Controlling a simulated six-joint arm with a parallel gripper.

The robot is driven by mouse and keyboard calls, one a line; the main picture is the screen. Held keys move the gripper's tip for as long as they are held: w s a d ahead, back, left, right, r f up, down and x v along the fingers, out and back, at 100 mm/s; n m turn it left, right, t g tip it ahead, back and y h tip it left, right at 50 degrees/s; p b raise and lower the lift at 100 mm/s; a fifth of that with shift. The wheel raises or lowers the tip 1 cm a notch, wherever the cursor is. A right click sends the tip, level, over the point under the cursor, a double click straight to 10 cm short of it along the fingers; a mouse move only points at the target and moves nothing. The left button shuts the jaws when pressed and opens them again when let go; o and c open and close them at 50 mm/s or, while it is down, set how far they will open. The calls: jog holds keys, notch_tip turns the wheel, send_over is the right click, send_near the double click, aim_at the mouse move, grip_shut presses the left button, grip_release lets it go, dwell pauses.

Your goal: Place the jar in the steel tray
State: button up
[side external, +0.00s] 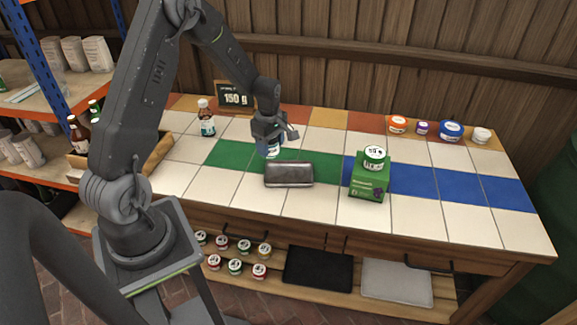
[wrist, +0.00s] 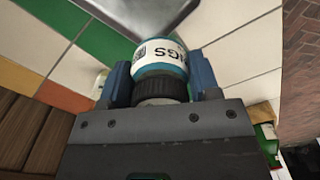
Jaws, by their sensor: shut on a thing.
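My gripper (side external: 268,143) is shut on a jar (wrist: 162,57) with a dark ribbed lid and a white and teal label. In the wrist view the jar sits between the blue fingers, lid towards the gripper. In the side view only a small blue and white part of the jar (side external: 270,152) shows under the gripper, over the green tiles; I cannot tell whether it touches them. The steel tray (side external: 289,179) lies just in front and to the right of the jar. A grey metal surface at the top of the wrist view looks like the tray (wrist: 230,12).
A bottle (side external: 207,118) and a 150 g sign (side external: 236,97) stand behind left. Several tubs (side external: 450,131) line the back right.

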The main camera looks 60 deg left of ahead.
send_over(289, 175)
notch_tip(289, 175, down, 4)
jog(key=shift+r, duration=0.25)
jog(key=shift+f, duration=1.95)
jog(key=shift+f, duration=0.1)
jog(key=o, duration=1)
